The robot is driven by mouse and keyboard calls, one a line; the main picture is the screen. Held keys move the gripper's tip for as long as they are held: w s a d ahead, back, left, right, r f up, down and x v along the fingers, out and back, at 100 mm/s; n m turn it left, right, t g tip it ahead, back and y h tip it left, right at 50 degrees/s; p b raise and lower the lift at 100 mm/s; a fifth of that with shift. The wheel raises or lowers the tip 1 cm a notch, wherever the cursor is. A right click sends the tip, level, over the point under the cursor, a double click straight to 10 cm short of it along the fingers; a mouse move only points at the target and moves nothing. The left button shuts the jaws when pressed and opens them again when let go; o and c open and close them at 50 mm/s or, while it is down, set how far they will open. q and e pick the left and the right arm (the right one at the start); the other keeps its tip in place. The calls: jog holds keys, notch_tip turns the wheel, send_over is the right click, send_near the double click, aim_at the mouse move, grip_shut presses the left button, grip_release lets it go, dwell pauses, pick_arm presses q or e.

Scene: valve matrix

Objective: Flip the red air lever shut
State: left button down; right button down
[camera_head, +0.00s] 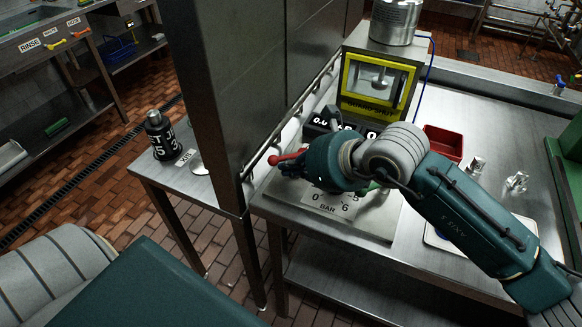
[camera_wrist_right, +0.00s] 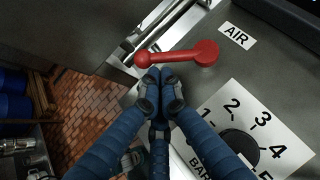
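The red air lever (camera_wrist_right: 172,55) shows in the right wrist view, with its round hub at the right beside the AIR label (camera_wrist_right: 237,35) and its ball end to the left. In the head view the lever (camera_head: 284,157) shows at the left edge of the steel bench. My right gripper (camera_wrist_right: 160,85) has its fingers drawn together, with the tips right at the lower edge of the lever's arm. I cannot tell whether they touch it. In the head view the right gripper (camera_head: 293,168) is mostly hidden by its own hand. My left gripper is out of view.
A numbered dial plate marked BAR (camera_wrist_right: 235,135) with a dark knob lies close to my right fingers. A yellow-framed guard (camera_head: 376,83), a red tray (camera_head: 443,142) and loose metal parts are on the bench. A steel pillar (camera_head: 235,90) stands left of the lever.

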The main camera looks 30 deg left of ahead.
jog(key=shift+d+r, duration=0.2)
jog(key=v, duration=1.1)
jog(key=shift+s+d, duration=0.15)
jog(key=shift+d, duration=0.05)
jog(key=shift+r, duration=0.1)
